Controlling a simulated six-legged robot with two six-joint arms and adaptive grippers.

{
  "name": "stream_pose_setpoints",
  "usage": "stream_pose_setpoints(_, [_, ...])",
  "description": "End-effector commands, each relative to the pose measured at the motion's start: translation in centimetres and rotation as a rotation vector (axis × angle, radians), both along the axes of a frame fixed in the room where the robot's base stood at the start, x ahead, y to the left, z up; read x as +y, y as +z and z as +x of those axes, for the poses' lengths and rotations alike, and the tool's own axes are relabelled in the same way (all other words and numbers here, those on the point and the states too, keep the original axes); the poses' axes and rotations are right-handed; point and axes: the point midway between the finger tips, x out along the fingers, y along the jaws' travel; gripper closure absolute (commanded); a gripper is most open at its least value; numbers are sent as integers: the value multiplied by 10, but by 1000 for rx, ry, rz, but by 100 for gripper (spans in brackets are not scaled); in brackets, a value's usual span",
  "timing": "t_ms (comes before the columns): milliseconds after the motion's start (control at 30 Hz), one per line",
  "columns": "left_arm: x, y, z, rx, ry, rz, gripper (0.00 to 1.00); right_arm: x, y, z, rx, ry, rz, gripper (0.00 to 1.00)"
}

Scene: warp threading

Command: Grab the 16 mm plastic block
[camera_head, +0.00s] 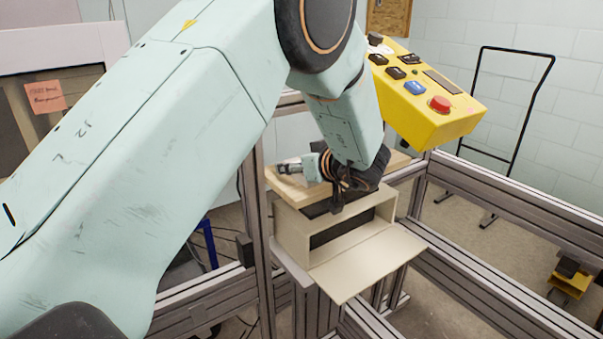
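My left arm comes in from the left and fills much of the view. Its dark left gripper (340,205) points down at the top of a beige box (293,232) with an open front. The fingers are small and dark against the dark interior, so I cannot tell whether they are open or hold anything. I cannot make out the 16 mm plastic block; the gripper and box may hide it. My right gripper is not in view.
The box's flat front flap (368,262) sticks out toward the lower right. A yellow control box (420,125) with a red button (440,104) stands close behind the arm. Metal frame rails (500,235) run around the box. A black upright frame (522,125) stands by the wall.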

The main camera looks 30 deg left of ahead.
Motion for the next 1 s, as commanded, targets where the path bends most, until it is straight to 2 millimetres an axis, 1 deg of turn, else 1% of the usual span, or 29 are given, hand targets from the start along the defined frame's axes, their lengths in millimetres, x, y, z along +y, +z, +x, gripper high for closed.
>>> stream_pose_setpoints(33, [0, 0, 0, 0, 0, 0, 49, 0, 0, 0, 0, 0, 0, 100])
stream_pose_setpoints(67, [0, 0, 0, 0, 0, 0, 51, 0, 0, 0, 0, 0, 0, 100])
stream_pose_setpoints(600, [0, 0, 0, 0, 0, 0, 96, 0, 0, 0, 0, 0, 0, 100])
stream_pose_setpoints(867, [0, 1, 0, 0, 0, 0, 97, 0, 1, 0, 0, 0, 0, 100])
stream_pose_setpoints(1000, [2, 4, 0, 0, 0, 0, 97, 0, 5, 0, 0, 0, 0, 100])
